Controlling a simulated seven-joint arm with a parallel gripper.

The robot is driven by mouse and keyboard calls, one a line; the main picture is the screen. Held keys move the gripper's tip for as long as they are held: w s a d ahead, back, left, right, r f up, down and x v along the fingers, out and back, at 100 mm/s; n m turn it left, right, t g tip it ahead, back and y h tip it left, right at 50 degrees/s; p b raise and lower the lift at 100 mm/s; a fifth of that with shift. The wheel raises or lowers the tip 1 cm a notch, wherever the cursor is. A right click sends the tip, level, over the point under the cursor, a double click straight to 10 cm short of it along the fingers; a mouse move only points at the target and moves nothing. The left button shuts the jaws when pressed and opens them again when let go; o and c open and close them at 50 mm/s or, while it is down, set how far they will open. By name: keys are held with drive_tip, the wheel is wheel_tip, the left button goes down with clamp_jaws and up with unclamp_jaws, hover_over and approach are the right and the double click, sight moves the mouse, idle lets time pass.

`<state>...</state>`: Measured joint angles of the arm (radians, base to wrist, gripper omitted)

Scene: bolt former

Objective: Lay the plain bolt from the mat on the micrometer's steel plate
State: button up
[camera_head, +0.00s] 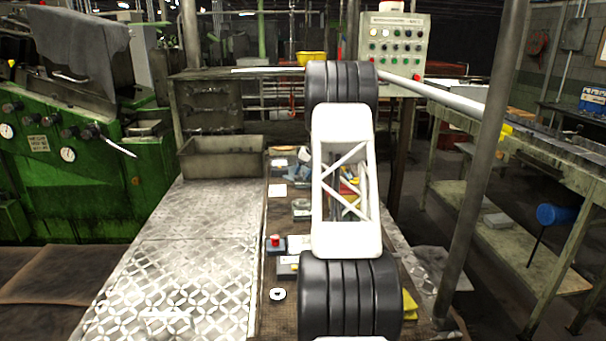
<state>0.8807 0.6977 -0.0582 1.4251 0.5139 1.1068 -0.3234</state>
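My arm stands upright in the middle of the view and covers much of the work surface behind it. My gripper is not visible. The brown work surface (262,315) carries several small items left of my arm. I cannot make out the plain bolt, and I cannot tell which part is its mat. The micrometer and its steel plate cannot be picked out with certainty. A grey round-topped item (301,208) sits just left of the arm, partly hidden.
A red-button box (275,243) and a small round pale piece (277,294) lie left of my arm. A grey metal bin (222,158) stands behind the clear tread-plate top (185,285). A slanted post (478,180) rises at right. A yellow item (410,306) is partly hidden.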

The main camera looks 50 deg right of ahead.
drive_tip(key=shift+s+d+f, duration=0.15)
drive_tip(key=shift+s+f, duration=0.05)
drive_tip(key=shift+s, duration=0.05)
drive_tip(key=shift+s+d+r, duration=0.1)
drive_tip(key=shift+d+r, duration=0.05)
drive_tip(key=shift+r, duration=0.25)
drive_tip(key=shift+c, duration=0.3)
drive_tip(key=shift+o, duration=0.3)
drive_tip(key=v, duration=0.5)
drive_tip(key=shift+r, duration=0.15)
drive_tip(key=shift+v, duration=0.9)
drive_tip(key=shift+a+r, duration=0.15)
drive_tip(key=shift+a, duration=0.05)
